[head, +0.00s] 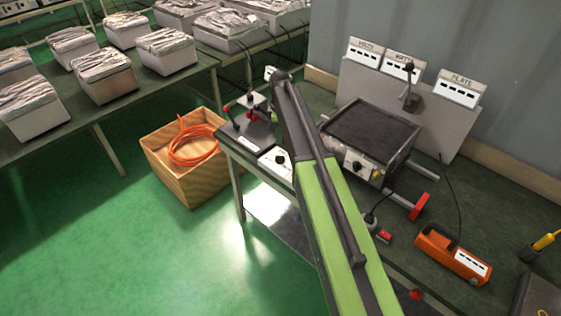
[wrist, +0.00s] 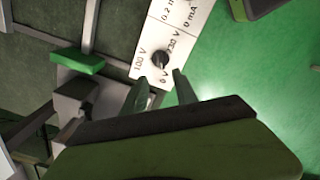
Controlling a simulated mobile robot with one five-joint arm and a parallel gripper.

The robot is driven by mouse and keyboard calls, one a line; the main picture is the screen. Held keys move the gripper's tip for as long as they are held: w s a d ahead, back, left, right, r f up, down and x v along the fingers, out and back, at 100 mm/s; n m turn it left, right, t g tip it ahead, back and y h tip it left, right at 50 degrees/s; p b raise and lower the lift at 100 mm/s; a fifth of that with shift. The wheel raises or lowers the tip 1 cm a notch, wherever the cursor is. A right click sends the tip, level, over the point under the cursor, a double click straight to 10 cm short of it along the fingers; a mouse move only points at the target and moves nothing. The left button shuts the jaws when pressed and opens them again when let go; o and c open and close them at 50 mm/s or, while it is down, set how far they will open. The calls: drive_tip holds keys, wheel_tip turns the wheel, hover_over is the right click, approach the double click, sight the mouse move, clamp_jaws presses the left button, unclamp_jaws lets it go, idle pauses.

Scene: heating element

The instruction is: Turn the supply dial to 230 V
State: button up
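My gripper (wrist: 160,77) is open in the wrist view, with one finger on each side just below the dial. The fingers look empty, and I cannot tell whether they touch the knob. In the head view a white panel with a dark knob (head: 280,159) shows at the bench's left end, partly beside my arm. My gripper cannot be made out there.
A dark-topped box with knobs (head: 370,138) stands on the bench. An orange meter (head: 453,256) and a red handle (head: 420,206) are at right. A wooden crate (head: 188,178) with orange cable stands on the green floor. A green block (wrist: 78,60) is left of the panel.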

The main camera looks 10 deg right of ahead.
sight(280, 156)
wheel_tip(280, 156, down, 11)
drive_tip(key=b, duration=0.9)
drive_tip(key=shift+r, duration=0.15)
